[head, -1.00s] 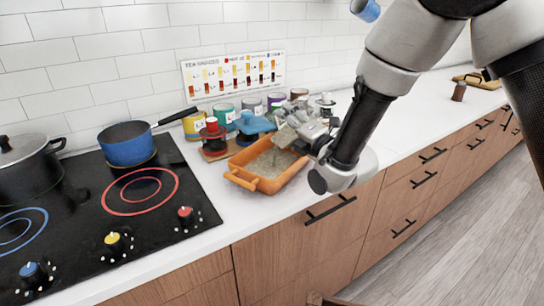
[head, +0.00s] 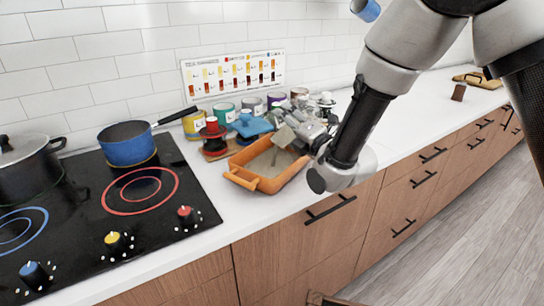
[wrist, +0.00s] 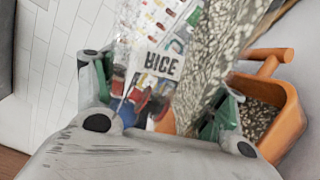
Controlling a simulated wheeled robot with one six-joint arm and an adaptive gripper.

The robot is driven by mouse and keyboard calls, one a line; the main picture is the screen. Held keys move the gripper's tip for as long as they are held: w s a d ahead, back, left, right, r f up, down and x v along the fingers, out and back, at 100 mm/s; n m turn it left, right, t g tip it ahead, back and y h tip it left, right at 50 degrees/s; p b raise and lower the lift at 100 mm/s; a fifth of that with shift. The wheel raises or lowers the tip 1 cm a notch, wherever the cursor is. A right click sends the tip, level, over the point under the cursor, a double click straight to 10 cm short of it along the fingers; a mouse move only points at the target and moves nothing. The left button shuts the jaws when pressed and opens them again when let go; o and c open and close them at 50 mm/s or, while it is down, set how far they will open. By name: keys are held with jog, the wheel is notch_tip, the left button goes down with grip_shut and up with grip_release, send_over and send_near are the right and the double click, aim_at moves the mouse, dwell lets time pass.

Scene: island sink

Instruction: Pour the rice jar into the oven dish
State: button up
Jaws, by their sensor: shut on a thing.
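My gripper (head: 310,135) is shut on the rice jar, a clear jar with a white RICE label (wrist: 160,65). In the wrist view my gripper's two green-padded fingers (wrist: 165,100) stand on either side of the jar. The jar is tipped over, and speckled grains lie along its right side. In the head view the jar (head: 284,137) shows only in part, above the oven dish. The orange oven dish (head: 243,180) stands on the counter below my gripper. Its orange end and handle show in the wrist view (wrist: 290,125), with speckled grains inside.
The hob with a blue saucepan (head: 128,145) and a dark pot (head: 28,165) is left of the dish. A red-topped jar (head: 213,137), a blue-lidded item (head: 250,124) and several tins stand behind it. The counter to the right is mostly clear.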

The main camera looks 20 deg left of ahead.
jog(key=shift+s+a+r+n+p, duration=0.2)
jog(key=shift+s+n+p, duration=0.05)
jog(key=shift+n, duration=0.35)
jog(key=shift+s+a+r+n+p, duration=0.15)
jog(key=shift+s+a+n+p, duration=0.05)
jog(key=shift+n, duration=0.4)
dwell(2.0)
